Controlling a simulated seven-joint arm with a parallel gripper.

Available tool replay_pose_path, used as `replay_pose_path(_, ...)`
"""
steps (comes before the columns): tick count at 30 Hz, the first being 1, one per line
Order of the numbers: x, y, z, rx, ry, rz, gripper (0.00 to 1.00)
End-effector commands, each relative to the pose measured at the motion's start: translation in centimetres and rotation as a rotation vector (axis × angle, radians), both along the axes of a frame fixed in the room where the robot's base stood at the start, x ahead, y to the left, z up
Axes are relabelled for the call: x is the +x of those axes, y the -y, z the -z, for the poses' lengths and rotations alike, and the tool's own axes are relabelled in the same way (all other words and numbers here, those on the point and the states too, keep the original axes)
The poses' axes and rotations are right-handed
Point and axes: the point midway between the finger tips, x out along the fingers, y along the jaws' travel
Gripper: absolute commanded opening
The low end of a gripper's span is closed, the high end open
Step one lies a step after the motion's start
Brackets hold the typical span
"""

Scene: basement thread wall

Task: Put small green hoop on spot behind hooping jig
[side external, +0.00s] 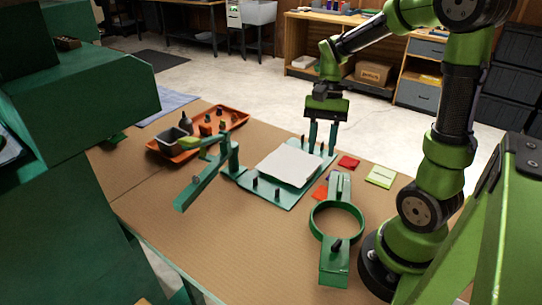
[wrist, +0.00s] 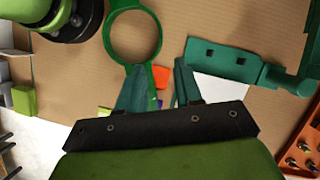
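The small green hoop (side external: 316,232), a ring with flat end brackets and a dark knob, lies on the table right of the jig. It also shows at the top of the wrist view (wrist: 109,38). The hooping jig (side external: 285,200) looks to be the teal board with dark pegs and a white sheet (side external: 288,165). In the wrist view its pegged edge (wrist: 225,60) is right of my fingers. My gripper (side external: 322,146) is open and empty by the jig's far edge, fingers pointing down. Its fingers (wrist: 160,72) are apart in the wrist view. No target mark is clearly identifiable.
The front table area is clear.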

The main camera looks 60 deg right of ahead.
Motion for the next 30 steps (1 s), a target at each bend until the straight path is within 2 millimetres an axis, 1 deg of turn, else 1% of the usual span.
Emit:
replay_pose_path(5,-0.7,-1.3,2.7,0.007,-0.012,0.001,0.35)
replay_pose_path(12,-1.4,-3.1,7.6,0.007,-0.011,0.000,0.35)
replay_pose_path(15,-1.6,-3.7,9.1,0.006,-0.009,-0.001,0.35)
replay_pose_path(18,-1.8,-4.1,10.1,0.005,-0.007,-0.001,0.35)
replay_pose_path(23,-1.9,-4.4,11.0,0.004,-0.006,0.000,0.35)
replay_pose_path(30,-2.4,-5.4,14.3,0.006,-0.009,0.000,0.35)
